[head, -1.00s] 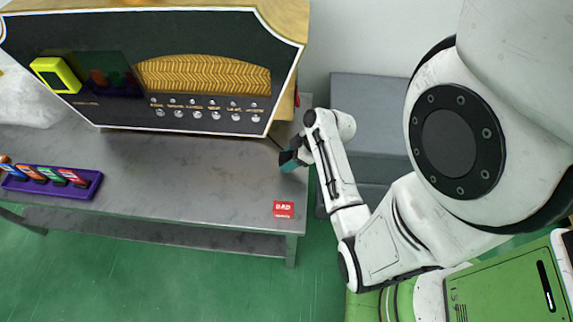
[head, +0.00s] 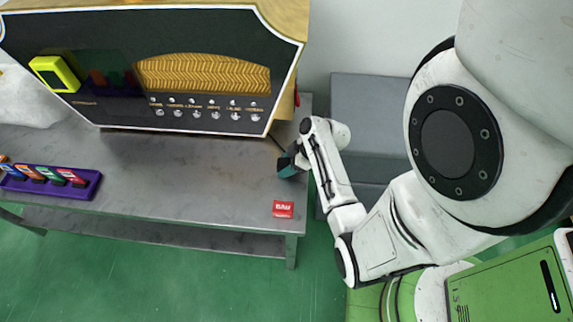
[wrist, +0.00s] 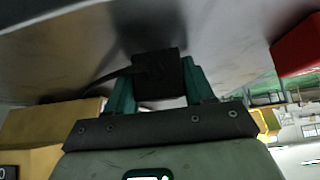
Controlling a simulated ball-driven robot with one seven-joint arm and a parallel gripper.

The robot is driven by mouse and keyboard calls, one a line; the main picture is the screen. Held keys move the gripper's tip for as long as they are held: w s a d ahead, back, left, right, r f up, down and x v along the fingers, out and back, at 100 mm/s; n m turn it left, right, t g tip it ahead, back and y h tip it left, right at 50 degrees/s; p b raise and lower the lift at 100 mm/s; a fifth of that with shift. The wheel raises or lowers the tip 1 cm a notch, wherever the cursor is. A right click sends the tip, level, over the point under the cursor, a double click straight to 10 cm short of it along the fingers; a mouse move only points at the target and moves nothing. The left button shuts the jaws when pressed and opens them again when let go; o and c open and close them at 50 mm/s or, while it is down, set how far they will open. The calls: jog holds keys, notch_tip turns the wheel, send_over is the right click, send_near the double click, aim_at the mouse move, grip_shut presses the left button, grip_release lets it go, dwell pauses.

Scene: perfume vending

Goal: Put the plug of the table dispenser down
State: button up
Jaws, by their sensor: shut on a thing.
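The black plug (wrist: 158,72) is a dark block between the teal fingers of my gripper (wrist: 160,84) in the wrist view. My gripper is shut on it. A dark cable (wrist: 105,82) runs from the plug to the left. In the head view my gripper (head: 288,168) is low over the right end of the grey table (head: 190,172), and the plug is hard to make out there. A dark shadow lies on the table close to the plug; I cannot tell whether they touch. The table dispenser (head: 110,100), with a black front and gold panel, stands at the back.
A small red box (head: 283,209) lies near the table's front right corner. A purple tray (head: 50,188) with several coloured items is at the left. A yellow-framed device (head: 54,74) is on the dispenser's front. The table's middle is clear.

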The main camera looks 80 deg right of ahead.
jog(key=shift+s+a+f, duration=0.1)
jog(key=shift+a+f, duration=0.05)
jog(key=shift+f, duration=0.4)
jog(key=o, duration=1)
jog(key=shift+f, duration=0.2)
jog(key=shift+a+r+p, duration=0.1)
jog(key=shift+r+p, duration=0.2)
jog(key=shift+r, duration=0.3)
jog(key=a+v, duration=0.1)
jog(key=v, duration=1.1)
jog(key=w+a+r+g, duration=0.1)
jog(key=w+a+g, duration=0.2)
jog(key=a, duration=0.9)
jog(key=w+a+r+m+g, duration=0.1)
jog(key=w+a+g, duration=0.2)
jog(key=a, duration=0.9)
jog(key=shift+w+a+r+h+p, duration=0.25)
jog(key=shift+w+r+h+p, duration=0.15)
jog(key=shift+w, duration=0.2)
